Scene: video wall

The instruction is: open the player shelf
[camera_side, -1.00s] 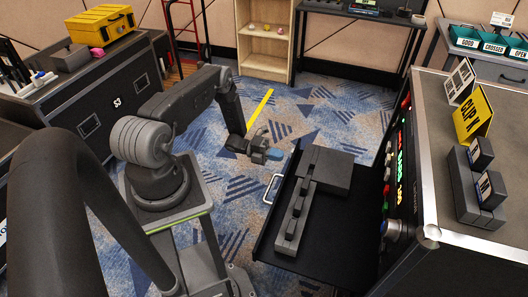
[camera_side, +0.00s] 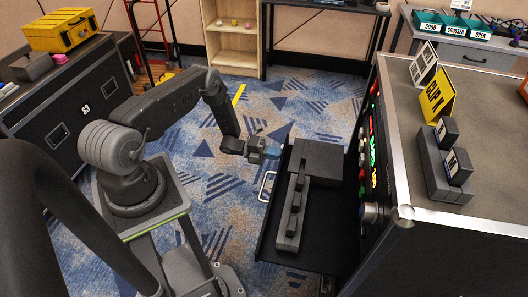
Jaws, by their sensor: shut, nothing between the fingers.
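The player shelf (camera_side: 330,229) is a black tray standing well out from the front of the dark rack (camera_side: 402,170) at the right. A stepped grey block (camera_side: 318,162) and a long grey holder (camera_side: 294,213) lie on it. Its pale loop handle (camera_side: 266,186) is on the left edge. My gripper (camera_side: 272,150) is beyond the handle in the picture, close to the shelf's far left corner. Its bluish fingers are shut and empty. They look apart from the handle; I cannot tell whether they touch the shelf edge.
The rack front carries lit indicators and a knob (camera_side: 375,212). On its top stand a yellow sign (camera_side: 437,97) and a grey holder with small labelled blocks (camera_side: 433,166). A black case (camera_side: 62,120) stands at the left. The patterned carpet between is clear.

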